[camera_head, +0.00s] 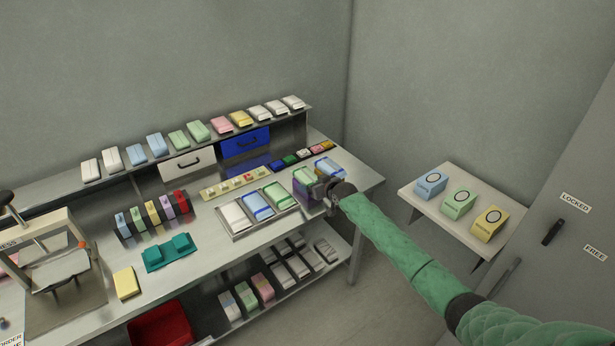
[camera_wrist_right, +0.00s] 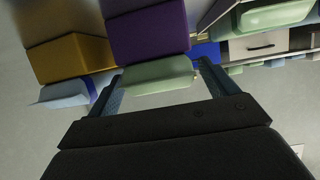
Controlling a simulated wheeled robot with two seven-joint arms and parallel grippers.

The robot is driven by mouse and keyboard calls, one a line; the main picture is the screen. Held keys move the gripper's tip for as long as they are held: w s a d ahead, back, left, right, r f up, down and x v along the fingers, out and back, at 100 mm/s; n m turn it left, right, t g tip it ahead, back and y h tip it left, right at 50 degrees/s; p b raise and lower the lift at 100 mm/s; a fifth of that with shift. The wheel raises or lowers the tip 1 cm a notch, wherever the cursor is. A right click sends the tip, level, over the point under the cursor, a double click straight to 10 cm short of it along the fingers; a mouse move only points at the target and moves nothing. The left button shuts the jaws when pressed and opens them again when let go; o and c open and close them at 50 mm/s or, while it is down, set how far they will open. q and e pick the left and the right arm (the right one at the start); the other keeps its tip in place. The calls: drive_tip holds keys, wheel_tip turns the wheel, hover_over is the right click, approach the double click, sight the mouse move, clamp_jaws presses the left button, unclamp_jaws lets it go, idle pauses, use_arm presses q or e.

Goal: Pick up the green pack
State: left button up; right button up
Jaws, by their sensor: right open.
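A light green pack (camera_head: 305,176) rests on a purple block (camera_head: 303,193) near the right end of the table. My right gripper (camera_head: 322,188) is at this pack, and its arm comes in from the lower right. In the right wrist view the green pack (camera_wrist_right: 158,76) appears between the two open fingers of my right gripper (camera_wrist_right: 160,72), beside the purple block (camera_wrist_right: 148,32). I cannot tell whether either finger touches it. Other green packs lie in the metal tray (camera_head: 262,234) and on the upper shelf (camera_head: 225,136). My left gripper is not in view.
A blue-and-white pack (camera_head: 328,166) stands just behind the gripper; a mustard block (camera_wrist_right: 72,58) is beside the purple one in the wrist view. A wall shelf (camera_head: 410,194) with blue, green and yellow boxes is to the right. Open floor lies below the arm.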

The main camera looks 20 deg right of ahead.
drive_tip(key=shift+w+f, duration=0.15)
drive_tip(key=shift+w, duration=0.05)
drive_tip(key=shift+a, duration=0.1)
drive_tip(key=shift+c, duration=0.3)
drive_tip(key=c, duration=1)
